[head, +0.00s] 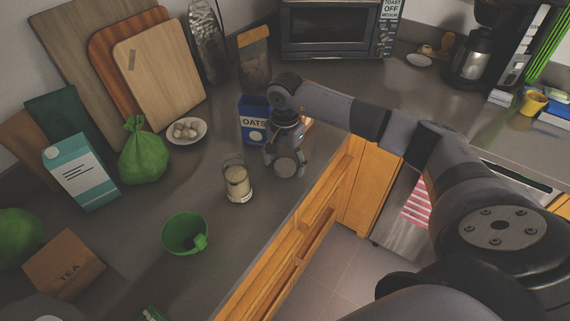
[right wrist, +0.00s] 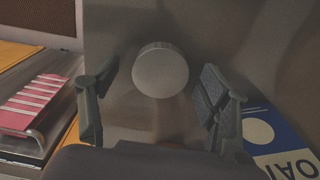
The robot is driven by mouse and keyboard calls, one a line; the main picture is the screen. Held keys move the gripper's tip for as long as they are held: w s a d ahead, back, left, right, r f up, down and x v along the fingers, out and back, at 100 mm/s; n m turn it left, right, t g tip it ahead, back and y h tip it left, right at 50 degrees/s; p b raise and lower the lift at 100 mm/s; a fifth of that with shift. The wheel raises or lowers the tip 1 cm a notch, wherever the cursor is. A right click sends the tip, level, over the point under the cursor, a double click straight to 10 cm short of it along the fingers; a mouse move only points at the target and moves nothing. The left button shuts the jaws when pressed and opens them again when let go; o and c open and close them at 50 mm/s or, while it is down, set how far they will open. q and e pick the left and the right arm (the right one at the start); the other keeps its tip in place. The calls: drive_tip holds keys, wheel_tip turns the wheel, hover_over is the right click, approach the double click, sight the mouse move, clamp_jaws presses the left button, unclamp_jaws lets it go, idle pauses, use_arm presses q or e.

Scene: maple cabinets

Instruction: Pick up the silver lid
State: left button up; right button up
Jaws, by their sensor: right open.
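The silver lid (head: 285,167) is a small round grey disc on the dark countertop, near the counter's front edge. It also shows in the right wrist view (right wrist: 160,70), between and just beyond my fingertips. My right gripper (head: 285,158) points down over the lid with its fingers apart on either side. In the right wrist view the open fingers (right wrist: 158,100) hold nothing, and I cannot tell whether either touches the lid. My left gripper is not in view.
A glass jar (head: 237,183) stands just left of the lid. A blue oats box (head: 252,122) stands close behind my right gripper. A green cup (head: 185,232) is nearer on the left. The wooden drawer fronts (head: 300,240) drop away at the counter edge.

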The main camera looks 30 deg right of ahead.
drive_tip(key=c, duration=0.9)
drive_tip(key=shift+o, duration=0.2)
wheel_tip(320, 180, up, 14)
drive_tip(key=f+b, duration=0.1)
drive_tip(key=b, duration=0.2)
wheel_tip(320, 180, up, 7)
hover_over(285, 165)
drive_tip(key=shift+p, duration=0.3)
